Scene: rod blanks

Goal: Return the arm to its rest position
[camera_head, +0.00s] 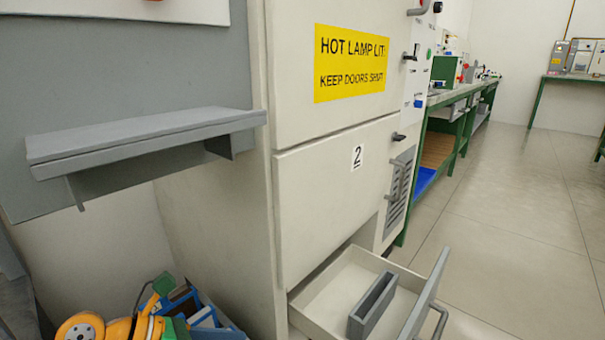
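Neither of my grippers shows in the head view, and I cannot see an arm for sure. A tall cream cabinet (221,230) fills the middle, with a yellow sign (350,63) reading "HOT LAMP LIT: KEEP DOORS SHUT". Its lower door (330,190), marked 2, looks closed. Below it, a drawer (326,292) is pulled open toward the lower right. A grey narrow open-topped holder (372,306) stands in the drawer. I see no rod in it.
A grey shelf (140,138) juts out at the left. Below it are a blue bin (217,333) and an orange and yellow tool (90,328). Green-framed benches (462,130) line the back. The floor (500,220) at the right is clear.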

